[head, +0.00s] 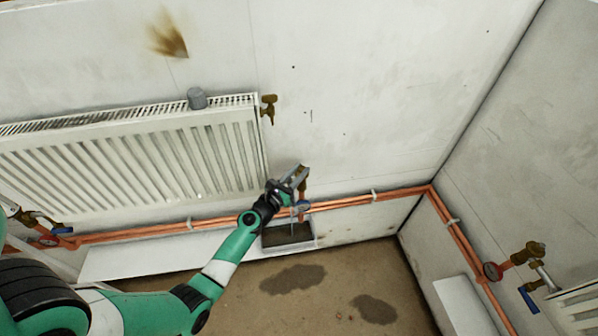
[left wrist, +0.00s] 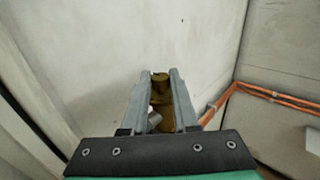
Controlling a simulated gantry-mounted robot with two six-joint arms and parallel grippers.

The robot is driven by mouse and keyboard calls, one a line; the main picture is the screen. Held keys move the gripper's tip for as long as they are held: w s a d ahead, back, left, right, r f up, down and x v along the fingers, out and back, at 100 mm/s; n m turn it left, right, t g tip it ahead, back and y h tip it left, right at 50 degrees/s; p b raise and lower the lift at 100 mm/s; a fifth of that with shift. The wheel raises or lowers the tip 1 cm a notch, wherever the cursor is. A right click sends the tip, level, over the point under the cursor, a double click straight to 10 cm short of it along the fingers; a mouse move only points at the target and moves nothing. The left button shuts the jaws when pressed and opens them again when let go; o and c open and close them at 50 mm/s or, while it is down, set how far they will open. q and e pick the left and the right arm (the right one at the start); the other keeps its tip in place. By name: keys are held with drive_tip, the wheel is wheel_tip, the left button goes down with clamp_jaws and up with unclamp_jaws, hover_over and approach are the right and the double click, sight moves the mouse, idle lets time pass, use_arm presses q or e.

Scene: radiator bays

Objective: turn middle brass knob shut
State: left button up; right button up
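The middle brass knob sits on a brass valve on the orange pipes, at the lower right of the wall radiator. My left gripper (head: 300,172) is at this valve in the head view and covers much of it. In the left wrist view the brass knob (left wrist: 160,82) stands between the two grey fingertips of my left gripper (left wrist: 160,75), with a finger close on each side. I cannot tell whether the fingers press on it. A silvery part (left wrist: 154,119) shows lower between the fingers. My right gripper is not in view.
Orange pipes (head: 345,202) run low along the walls. An open box (head: 290,242) lies below the valve. Another brass valve (head: 528,254) is at right.

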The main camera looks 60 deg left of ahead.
use_arm(q)
clamp_jaws()
drive_tip(key=shift+s+a+f+m+h, duration=0.15)
drive_tip(key=shift+m+h, duration=0.15)
drive_tip(key=shift+h, duration=0.2)
drive_tip(key=shift+m+t+h+b, duration=0.4)
drive_tip(key=shift+m+t+h, duration=0.1)
drive_tip(key=shift+h, duration=0.2)
drive_tip(key=o, duration=0.6)
unclamp_jaws()
drive_tip(key=shift+c, duration=0.2)
